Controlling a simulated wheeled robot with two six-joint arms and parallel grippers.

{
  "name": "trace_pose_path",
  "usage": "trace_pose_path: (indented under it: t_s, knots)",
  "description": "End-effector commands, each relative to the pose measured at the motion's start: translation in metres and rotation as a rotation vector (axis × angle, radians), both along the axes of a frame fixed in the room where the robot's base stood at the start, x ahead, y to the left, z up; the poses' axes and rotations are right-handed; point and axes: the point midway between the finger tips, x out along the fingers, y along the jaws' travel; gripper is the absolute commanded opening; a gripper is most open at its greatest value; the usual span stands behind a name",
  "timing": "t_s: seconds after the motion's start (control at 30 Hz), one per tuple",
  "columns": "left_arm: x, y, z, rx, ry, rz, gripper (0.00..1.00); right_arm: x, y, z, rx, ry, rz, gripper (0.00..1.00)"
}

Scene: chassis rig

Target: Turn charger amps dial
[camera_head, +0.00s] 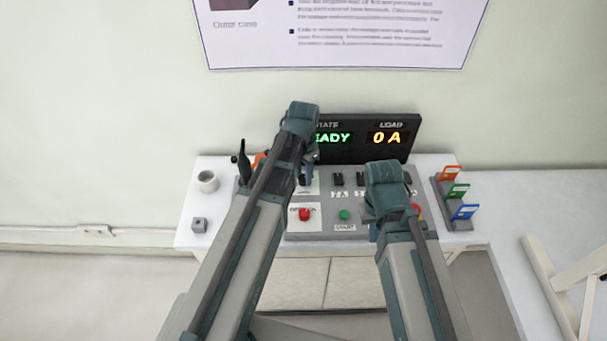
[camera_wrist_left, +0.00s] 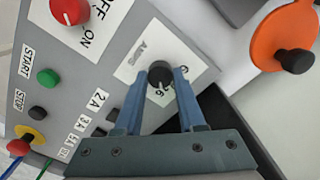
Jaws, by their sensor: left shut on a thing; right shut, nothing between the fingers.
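The amps dial (camera_wrist_left: 159,72) is a small round black knob with a pale pointer line, on a white plate marked AMPS with numbers partly covered. My left gripper (camera_wrist_left: 160,82) is shut on it, one blue finger on each side. In the head view my left wrist (camera_head: 303,118) hangs over the grey panel (camera_head: 325,218) and hides most of the dial. My right gripper (camera_head: 373,232) is mostly hidden behind its own wrist, low over the panel's right part. It is shut and empty.
The display (camera_head: 365,138) reads READY, partly covered, and 0 A. A red knob (camera_head: 305,214) and green START button (camera_head: 344,215) are on the panel. An orange round part (camera_wrist_left: 283,35) lies beside it. Coloured tags (camera_head: 457,190) stand right, a cup (camera_head: 208,181) left.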

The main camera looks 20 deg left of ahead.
Motion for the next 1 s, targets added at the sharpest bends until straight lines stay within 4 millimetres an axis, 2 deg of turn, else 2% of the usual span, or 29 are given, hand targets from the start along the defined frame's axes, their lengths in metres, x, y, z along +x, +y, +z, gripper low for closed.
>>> trace_pose_path:
  t_s: [0.13, 0.17, 0.3, 0.33, 0.77, 1.0]
  knots:
    - [0.000, 0.000, 0.000, 0.000, 0.000, 0.001, 0.00, 0.000, 0.000, 0.000, 0.000, 0.000, 0.000, 0.00]
    - [0.000, 0.000, 0.000, 0.000, 0.000, 0.001, 0.41, 0.000, 0.000, 0.000, 0.000, 0.000, 0.000, 0.00]
    - [0.000, 0.000, 0.000, 0.000, 0.000, 0.001, 0.66, 0.000, 0.000, 0.000, 0.000, 0.000, 0.000, 0.00]
    - [0.000, 0.000, 0.000, 0.000, 0.000, 0.001, 0.69, 0.000, 0.000, 0.000, 0.000, 0.000, 0.000, 0.00]
    - [0.000, 0.000, 0.005, 0.000, 0.000, 0.001, 0.69, 0.000, 0.000, 0.005, 0.000, 0.000, 0.000, 0.00]
    - [0.000, 0.000, 0.026, 0.000, 0.000, 0.001, 0.69, 0.000, 0.000, 0.026, 0.000, 0.000, 0.000, 0.00]
